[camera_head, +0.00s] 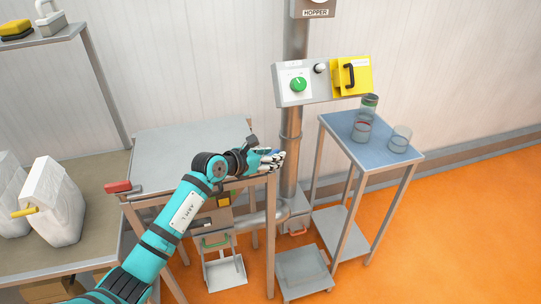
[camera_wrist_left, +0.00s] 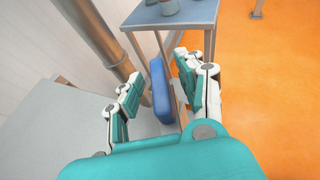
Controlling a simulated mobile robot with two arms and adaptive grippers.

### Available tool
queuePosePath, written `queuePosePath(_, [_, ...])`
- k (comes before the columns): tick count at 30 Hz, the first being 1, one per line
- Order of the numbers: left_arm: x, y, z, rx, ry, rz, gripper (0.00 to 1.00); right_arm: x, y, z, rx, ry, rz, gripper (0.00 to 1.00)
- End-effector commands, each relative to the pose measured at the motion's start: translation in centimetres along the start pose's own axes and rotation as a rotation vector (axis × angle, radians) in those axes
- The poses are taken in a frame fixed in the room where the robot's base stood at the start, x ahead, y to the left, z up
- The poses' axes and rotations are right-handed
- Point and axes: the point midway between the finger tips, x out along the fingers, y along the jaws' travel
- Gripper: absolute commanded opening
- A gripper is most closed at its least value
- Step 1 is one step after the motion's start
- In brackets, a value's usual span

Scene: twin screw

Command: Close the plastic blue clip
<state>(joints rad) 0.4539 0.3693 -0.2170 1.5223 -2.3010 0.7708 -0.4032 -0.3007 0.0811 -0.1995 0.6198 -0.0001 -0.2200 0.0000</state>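A rounded blue piece (camera_wrist_left: 160,90), which looks like the blue clip, stands between the fingers of my left gripper (camera_wrist_left: 160,92) in the left wrist view. The fingers are apart, one on each side of it, with small gaps visible. I cannot tell whether the clip is open or closed. In the head view my left gripper (camera_head: 270,162) is at the right edge of the grey table (camera_head: 185,150), and its hand mostly hides the clip. My right gripper is not in view.
A blue-topped stand (camera_head: 345,126) with several jars is to the right. A control box (camera_head: 301,84) hangs on the pole (camera_head: 291,150) behind. A red-handled piece (camera_head: 118,187) is at the table's left corner. White bags (camera_head: 55,200), one with a yellow clip (camera_head: 25,211), stand left.

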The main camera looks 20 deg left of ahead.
Motion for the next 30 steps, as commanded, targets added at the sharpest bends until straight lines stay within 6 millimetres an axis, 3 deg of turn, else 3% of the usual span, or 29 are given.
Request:
queuePosePath(1, [-0.02, 0.0, 0.0, 0.0, 0.0, 0.0, 0.38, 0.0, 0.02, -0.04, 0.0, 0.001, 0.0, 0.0])
queuePosePath(10, [-0.05, 0.04, 0.01, 0.0, 0.0, 0.001, 0.0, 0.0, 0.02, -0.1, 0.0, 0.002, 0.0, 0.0])
queuePosePath(30, [-0.05, 0.22, -0.1, 0.012, 0.0, -0.014, 0.0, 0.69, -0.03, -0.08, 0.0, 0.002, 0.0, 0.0])
